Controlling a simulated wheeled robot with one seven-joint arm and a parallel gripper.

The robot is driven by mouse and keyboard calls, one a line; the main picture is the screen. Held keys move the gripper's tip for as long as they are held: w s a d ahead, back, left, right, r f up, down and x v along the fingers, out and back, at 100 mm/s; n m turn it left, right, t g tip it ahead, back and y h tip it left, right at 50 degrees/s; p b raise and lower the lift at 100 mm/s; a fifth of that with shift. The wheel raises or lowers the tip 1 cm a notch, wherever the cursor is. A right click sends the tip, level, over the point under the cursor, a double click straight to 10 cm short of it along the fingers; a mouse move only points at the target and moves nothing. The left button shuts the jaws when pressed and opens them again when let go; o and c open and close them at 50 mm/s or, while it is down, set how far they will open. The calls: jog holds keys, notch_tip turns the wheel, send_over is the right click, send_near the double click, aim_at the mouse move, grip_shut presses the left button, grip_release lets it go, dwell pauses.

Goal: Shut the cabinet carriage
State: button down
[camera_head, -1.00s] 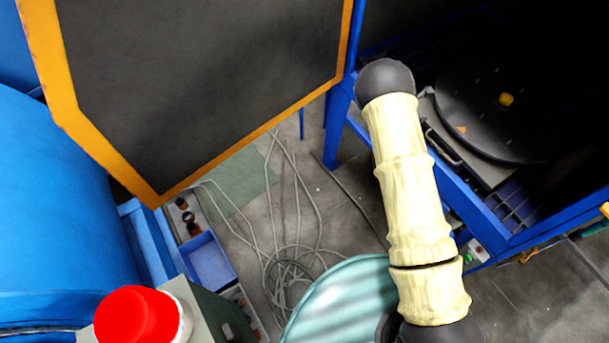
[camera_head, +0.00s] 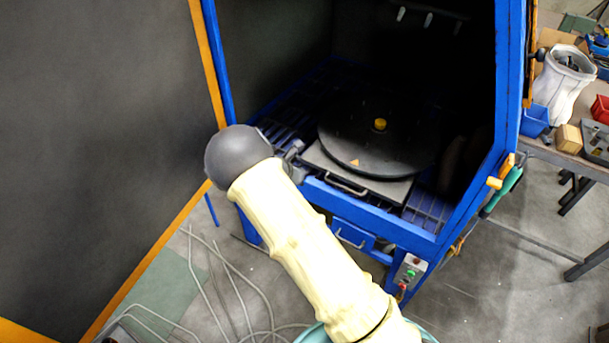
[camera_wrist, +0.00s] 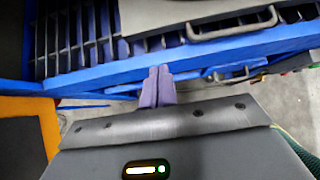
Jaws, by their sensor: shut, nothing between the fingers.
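The blue cabinet (camera_head: 395,232) stands open in the head view, with a dark inside. Its carriage (camera_head: 318,158) is a grey plate with a black round turntable (camera_head: 375,140) on top and a handle (camera_head: 345,186) at its front edge. The wrist view shows the carriage's grey edge (camera_wrist: 165,14) and its handle (camera_wrist: 232,25) at the top. My gripper (camera_wrist: 157,72) is shut and empty, its fingertips at the cabinet's blue front rail, left of and below the handle. I cannot tell whether they touch the rail. In the head view my gripper (camera_head: 290,150) is mostly hidden behind my arm.
The open cabinet door (camera_head: 95,130), dark with an orange edge, fills the left. Grey cables (camera_head: 235,285) lie on the floor below. A workbench (camera_head: 565,155) with boxes and a white container stands at the right. A control box (camera_head: 410,271) hangs under the cabinet.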

jog(key=v, duration=0.4)
jog(key=shift+a+f, duration=0.15)
jog(key=shift+a, duration=0.05)
jog(key=shift+s+d, duration=0.1)
jog(key=s+d+r+m+g+y, duration=0.2)
jog(key=s+d+r+m+g, duration=0.3)
jog(key=s+d+m, duration=0.7)
jog(key=s+d+r+m+y, duration=0.1)
jog(key=s+r+m, duration=0.3)
jog(key=s+m, duration=0.4)
jog(key=s+d+r+m+y, duration=0.2)
jog(key=s+r+m, duration=0.2)
jog(key=s+m, duration=0.4)
jog(key=shift+s+r+m, duration=0.2)
jog(key=shift+s+m, duration=0.05)
jog(key=shift+m, duration=0.25)
